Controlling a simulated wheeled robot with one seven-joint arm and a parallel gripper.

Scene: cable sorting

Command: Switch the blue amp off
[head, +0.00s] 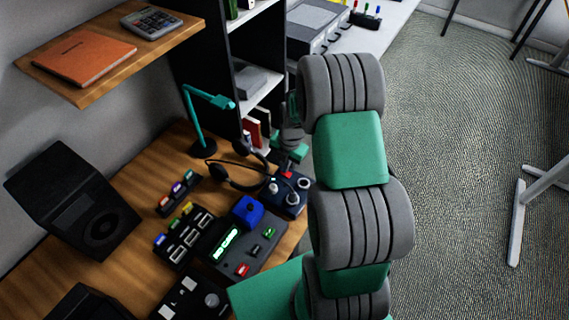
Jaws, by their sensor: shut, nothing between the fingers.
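The blue amp (291,207) looks to be the dark blue box with pale round knobs at the right edge of the wooden desk. A small red part (287,174) shows near its far edge; I cannot tell which way any switch is set. My gripper (288,160) is small and partly hidden in the head view. It is shut and empty, at or above the far side of the amp. I cannot tell whether it touches the amp.
A headset (238,172) and a teal lamp (201,142) stand behind and left of the amp. A dark grey unit (222,256) with a green display and a bright blue block (248,210) is at front left. A black shelf (205,88) rises behind.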

